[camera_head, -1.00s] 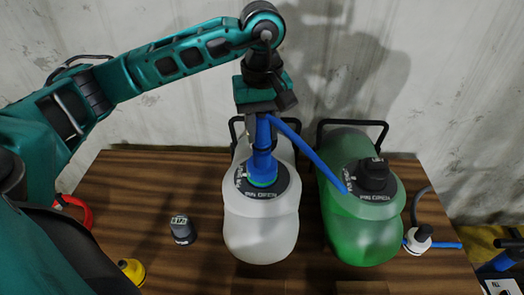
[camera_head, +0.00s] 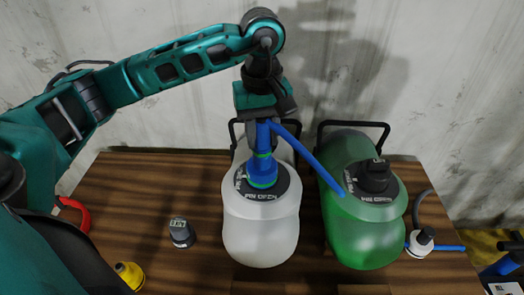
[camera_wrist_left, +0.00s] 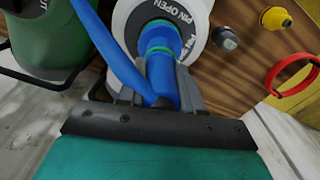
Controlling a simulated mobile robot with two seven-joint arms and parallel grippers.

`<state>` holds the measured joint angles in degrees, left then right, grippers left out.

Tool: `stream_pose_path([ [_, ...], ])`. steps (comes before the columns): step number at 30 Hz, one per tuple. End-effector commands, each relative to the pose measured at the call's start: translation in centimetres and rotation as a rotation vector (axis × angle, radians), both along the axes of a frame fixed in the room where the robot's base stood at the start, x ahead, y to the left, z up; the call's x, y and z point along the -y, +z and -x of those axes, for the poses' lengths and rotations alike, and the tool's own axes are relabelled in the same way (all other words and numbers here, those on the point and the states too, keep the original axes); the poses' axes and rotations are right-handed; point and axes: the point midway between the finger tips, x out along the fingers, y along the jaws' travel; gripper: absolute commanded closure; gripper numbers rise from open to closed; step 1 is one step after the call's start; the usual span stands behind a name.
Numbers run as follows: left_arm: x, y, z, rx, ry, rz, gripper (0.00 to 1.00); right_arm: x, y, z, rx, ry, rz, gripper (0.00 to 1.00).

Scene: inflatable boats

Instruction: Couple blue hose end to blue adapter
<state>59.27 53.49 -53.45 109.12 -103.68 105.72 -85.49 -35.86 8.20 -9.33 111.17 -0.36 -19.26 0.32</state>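The blue adapter (camera_head: 263,172) stands on the black "PIN OPEN" cap of the white tank (camera_head: 261,230), with a green ring at its base. It also shows in the wrist view (camera_wrist_left: 157,36). My left gripper (camera_head: 263,143) is above the adapter, its fingers shut around the blue hose end (camera_wrist_left: 160,72). The hose end is in line with the adapter, with a green ring where they meet. I cannot tell whether they are locked together.
A dark grey cap (camera_head: 181,233) and a yellow cap (camera_head: 130,273) lie left of the white tank. A red ring-shaped part (camera_head: 74,211) is at the left edge. A white and black fitting (camera_head: 421,242) with a hose is right of the green tank. The wall is close behind.

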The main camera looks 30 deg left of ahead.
Motion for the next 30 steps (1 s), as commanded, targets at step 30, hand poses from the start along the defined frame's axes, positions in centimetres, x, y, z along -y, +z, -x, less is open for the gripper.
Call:
stream_pose_path([
  [30,0.0,7.8,-0.1,0.006,0.000,0.001,0.36,-0.2,0.8,-0.1,0.003,0.003,-0.004,0.31],
])
